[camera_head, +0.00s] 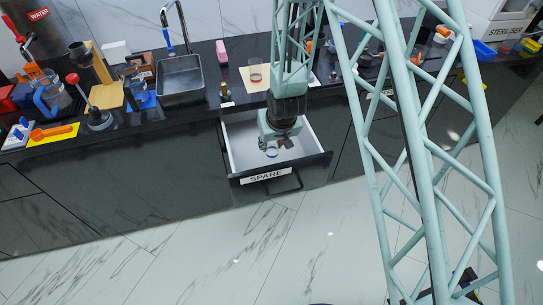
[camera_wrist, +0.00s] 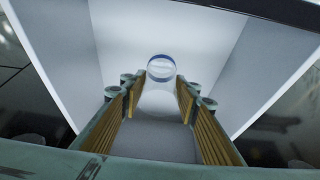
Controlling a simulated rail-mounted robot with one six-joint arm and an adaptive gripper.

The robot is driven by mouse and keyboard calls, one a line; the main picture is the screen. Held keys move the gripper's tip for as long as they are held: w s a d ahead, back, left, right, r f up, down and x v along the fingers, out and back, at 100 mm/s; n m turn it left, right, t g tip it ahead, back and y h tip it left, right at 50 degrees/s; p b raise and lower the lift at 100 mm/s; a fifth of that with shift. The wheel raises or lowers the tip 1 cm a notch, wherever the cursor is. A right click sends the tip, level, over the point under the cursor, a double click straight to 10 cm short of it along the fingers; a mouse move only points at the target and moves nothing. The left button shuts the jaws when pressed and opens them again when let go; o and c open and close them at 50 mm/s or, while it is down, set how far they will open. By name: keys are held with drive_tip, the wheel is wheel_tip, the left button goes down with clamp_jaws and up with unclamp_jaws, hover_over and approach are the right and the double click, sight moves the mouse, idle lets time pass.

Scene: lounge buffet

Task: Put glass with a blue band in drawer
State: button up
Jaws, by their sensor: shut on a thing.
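The clear glass with a blue band (camera_wrist: 161,70) is between the two fingers of my gripper (camera_wrist: 158,98) in the wrist view, its banded round end facing the camera. My gripper (camera_head: 277,144) is shut on the glass. In the head view the glass (camera_head: 271,152) shows small below the fingers, inside the outline of the open drawer (camera_head: 308,138). The drawer has a white inside, a dark front and a label reading "SPARE". In the wrist view the drawer's pale walls (camera_wrist: 205,35) surround the fingers. I cannot tell whether the glass touches the drawer floor.
Another glass with a red band (camera_head: 256,74) stands on a beige mat on the dark counter behind the drawer. A sink (camera_head: 181,80) is to its left. Several tools and containers crowd the counter's left end. The marble floor (camera_head: 190,250) in front is clear.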

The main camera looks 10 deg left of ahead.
sight(272, 155)
drive_tip(key=shift+f, duration=1.55)
drive_tip(key=shift+f+b, duration=0.55)
drive_tip(key=shift+f, duration=1.35)
drive_tip(key=shift+f, duration=0.15)
drive_tip(key=o, duration=0.9)
drive_tip(key=shift+s+r, duration=0.1)
drive_tip(key=shift+r, duration=0.45)
drive_tip(key=shift+p+v, duration=0.85)
drive_tip(key=shift+v, duration=4.75)
drive_tip(key=shift+s, duration=0.15)
